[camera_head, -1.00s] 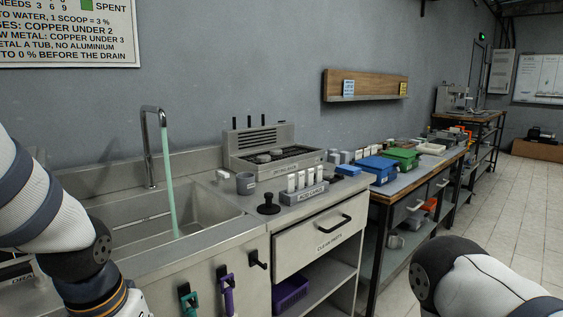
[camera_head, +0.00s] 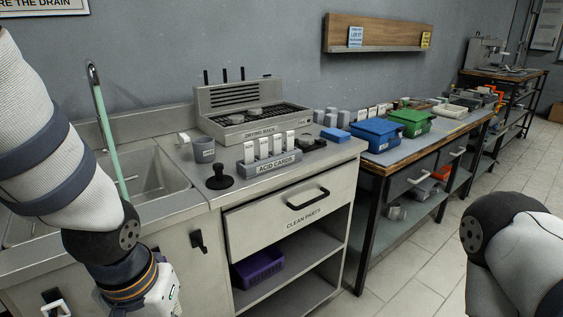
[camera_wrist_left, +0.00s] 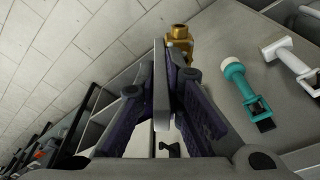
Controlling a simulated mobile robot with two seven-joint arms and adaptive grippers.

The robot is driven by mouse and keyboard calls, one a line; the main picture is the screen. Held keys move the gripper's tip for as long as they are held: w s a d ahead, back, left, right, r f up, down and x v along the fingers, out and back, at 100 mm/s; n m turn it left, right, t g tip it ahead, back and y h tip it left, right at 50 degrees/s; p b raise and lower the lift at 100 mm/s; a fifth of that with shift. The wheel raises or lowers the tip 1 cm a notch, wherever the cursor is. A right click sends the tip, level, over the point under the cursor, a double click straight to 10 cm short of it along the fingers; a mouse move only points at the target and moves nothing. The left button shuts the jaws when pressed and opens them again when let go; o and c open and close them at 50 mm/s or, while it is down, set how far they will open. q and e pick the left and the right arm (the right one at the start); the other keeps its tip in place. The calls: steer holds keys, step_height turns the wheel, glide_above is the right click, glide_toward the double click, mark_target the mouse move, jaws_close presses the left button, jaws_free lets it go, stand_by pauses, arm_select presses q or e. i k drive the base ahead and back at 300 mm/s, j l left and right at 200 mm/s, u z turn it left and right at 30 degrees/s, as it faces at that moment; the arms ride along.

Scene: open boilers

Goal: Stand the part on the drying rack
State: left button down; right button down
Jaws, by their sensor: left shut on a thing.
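The drying rack (camera_head: 250,120), a grey tray with dark slots and a raised back, stands on the counter right of the sink. Rounded grey pieces lie on it. In the left wrist view, my left gripper (camera_wrist_left: 163,100) is shut on a thin grey plate-like part (camera_wrist_left: 160,75), seen nearly edge-on. A brass-coloured fitting (camera_wrist_left: 180,40) shows just beyond its end; I cannot tell whether it belongs to the part. In the head view my left arm is low before the sink, well left of the rack, with its fingers out of frame. My right gripper is out of view.
A grey cup (camera_head: 204,150), a black knob (camera_head: 220,178) and the acid cards holder (camera_head: 270,164) stand in front of the rack. Blue (camera_head: 376,133) and green (camera_head: 411,122) bins stand farther right.

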mark_target(286, 110)
steer(key=i+l, duration=0.2)
steer(key=l, duration=0.15)
steer(key=i+l+z, duration=0.1)
steer(key=l, duration=0.25)
steer(key=i+l, duration=0.3)
steer(key=l+z, duration=0.05)
steer(key=l, duration=0.05)
